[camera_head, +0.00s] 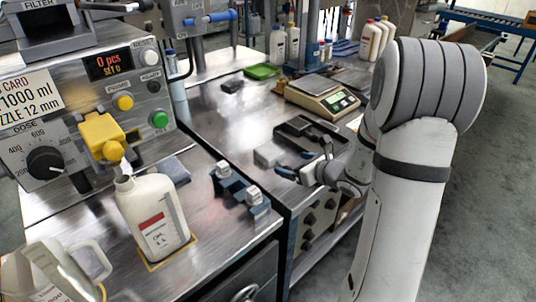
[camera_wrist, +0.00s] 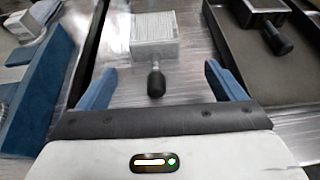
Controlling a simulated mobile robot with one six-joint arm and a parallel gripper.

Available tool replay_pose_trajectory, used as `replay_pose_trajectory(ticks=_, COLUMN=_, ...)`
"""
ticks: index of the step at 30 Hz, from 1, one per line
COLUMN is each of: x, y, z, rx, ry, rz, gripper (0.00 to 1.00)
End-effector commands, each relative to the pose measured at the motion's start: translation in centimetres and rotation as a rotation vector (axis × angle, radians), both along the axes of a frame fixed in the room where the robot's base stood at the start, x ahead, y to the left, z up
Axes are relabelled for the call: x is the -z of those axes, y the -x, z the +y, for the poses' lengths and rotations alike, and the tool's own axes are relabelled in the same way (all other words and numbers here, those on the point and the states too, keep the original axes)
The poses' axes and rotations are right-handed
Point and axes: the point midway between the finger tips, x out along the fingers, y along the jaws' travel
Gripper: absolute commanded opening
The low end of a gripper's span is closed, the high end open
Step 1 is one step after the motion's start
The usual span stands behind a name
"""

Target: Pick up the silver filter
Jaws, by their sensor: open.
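The silver filter, a pale grey ribbed block with a short black knob handle, lies on the metal bench in the wrist view (camera_wrist: 153,30). Its knob points toward my gripper. In the head view the grey block (camera_head: 268,156) lies just beyond my gripper, left of a dark tray. My gripper (camera_wrist: 158,72) is open, with its blue fingers on either side of the knob and apart from it. Nothing is held. In the head view my gripper (camera_head: 292,172) is low over the bench, partly hidden by its own wrist.
A dark tray (camera_head: 310,130) right of the filter holds another black-knobbed piece (camera_wrist: 268,25). A blue holder (camera_head: 238,190) stands on the left. A scale (camera_head: 322,97) is behind. A white bottle (camera_head: 152,215) stands under the yellow nozzle.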

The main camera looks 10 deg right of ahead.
Motion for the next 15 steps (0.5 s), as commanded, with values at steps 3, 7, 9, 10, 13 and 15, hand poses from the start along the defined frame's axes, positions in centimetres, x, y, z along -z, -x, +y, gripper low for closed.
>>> replay_pose_trajectory(ticks=3, x=0.6, y=-1.1, z=0.9, rx=-0.005, ry=0.0, rz=0.001, gripper=0.89)
replay_pose_trajectory(ticks=7, x=1.2, y=-2.3, z=2.0, rx=-0.009, ry=0.0, rz=0.001, gripper=0.89)
replay_pose_trajectory(ticks=9, x=1.6, y=-3.1, z=2.8, rx=-0.011, ry=0.0, rz=0.001, gripper=0.89)
replay_pose_trajectory(ticks=10, x=1.8, y=-3.4, z=3.1, rx=-0.011, ry=0.002, rz=0.001, gripper=0.89)
replay_pose_trajectory(ticks=13, x=2.2, y=-4.5, z=3.6, rx=-0.011, ry=0.003, rz=0.001, gripper=0.89)
replay_pose_trajectory(ticks=15, x=2.4, y=-4.9, z=3.9, rx=-0.011, ry=0.002, rz=0.0, gripper=0.89)
